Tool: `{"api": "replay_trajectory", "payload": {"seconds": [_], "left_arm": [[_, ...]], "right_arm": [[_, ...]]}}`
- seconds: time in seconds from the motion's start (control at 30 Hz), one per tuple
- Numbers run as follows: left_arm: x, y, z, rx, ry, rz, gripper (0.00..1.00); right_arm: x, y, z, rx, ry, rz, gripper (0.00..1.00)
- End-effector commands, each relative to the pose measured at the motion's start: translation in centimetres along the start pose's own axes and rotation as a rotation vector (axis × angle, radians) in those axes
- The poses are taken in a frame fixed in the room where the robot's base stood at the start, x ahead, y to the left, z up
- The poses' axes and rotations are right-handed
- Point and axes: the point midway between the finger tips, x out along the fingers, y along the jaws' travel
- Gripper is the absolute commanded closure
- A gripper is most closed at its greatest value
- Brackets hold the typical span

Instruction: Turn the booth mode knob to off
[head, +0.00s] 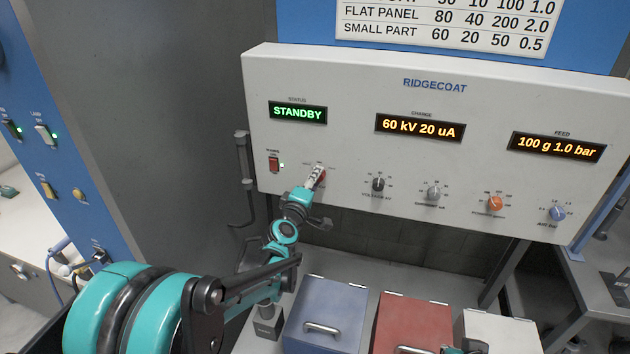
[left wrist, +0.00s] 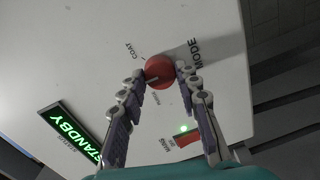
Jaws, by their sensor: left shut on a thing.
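The booth mode knob is round and red and sits on the white control panel (head: 350,110), right of the red rocker switch. In the left wrist view the knob (left wrist: 160,71) lies between the fingertips, beside the printed word MODE. A pale mark on it points to the lower left of that picture. The left gripper (head: 316,179) is shut on the knob, a finger on each side, and hides most of it in the head view. The status display (head: 297,112) reads STANDBY in green. At the bottom edge a small teal and dark part shows, perhaps my right gripper (head: 450,350).
The rocker switch (head: 273,163) has a lit green lamp beside it. A black knob (head: 378,184), a grey knob (head: 433,193), an orange knob (head: 495,202) and a blue knob (head: 557,213) line the panel. A blue lidded box (head: 327,305) and a red one (head: 413,318) stand below.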

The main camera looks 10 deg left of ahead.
Motion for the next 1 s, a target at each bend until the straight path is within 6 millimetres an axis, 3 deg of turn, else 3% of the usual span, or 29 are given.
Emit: {"api": "replay_trajectory", "payload": {"seconds": [0.07, 0.1, 0.17, 0.2, 0.57, 0.67, 1.0], "left_arm": [[0.0, 0.0, 0.1, 0.0, -0.002, 0.0, 0.97], [0.0, 0.0, 0.1, 0.0, -0.002, 0.0, 0.65], [0.0, 0.0, 0.1, -0.001, -0.002, 0.0, 0.49], [0.0, 0.0, 0.1, -0.001, -0.002, 0.0, 0.46], [-0.6, 0.0, 0.0, -0.002, 0.0, 0.0, 0.46], [-1.9, 0.0, 0.0, -0.001, 0.0, 0.0, 0.46], [-9.2, -0.1, 0.0, -0.001, 0.0, -0.001, 0.46]], "right_arm": [[0.0, 0.0, 0.0, 0.0, 0.0, 0.0, 1.0], [0.0, 0.0, 0.0, 0.0, 0.0, 0.0, 1.0], [0.0, 0.0, 0.0, 0.0, 0.0, 0.0, 1.0], [0.0, 0.0, 0.0, 0.0, 0.0, 0.0, 1.0], [0.0, 0.0, 0.0, 0.0, 0.0, 0.0, 1.0], [0.0, 0.0, 0.0, 0.0, 0.0, 0.0, 1.0], [0.0, 0.0, 0.0, 0.0, 0.0, 0.0, 1.0]]}}
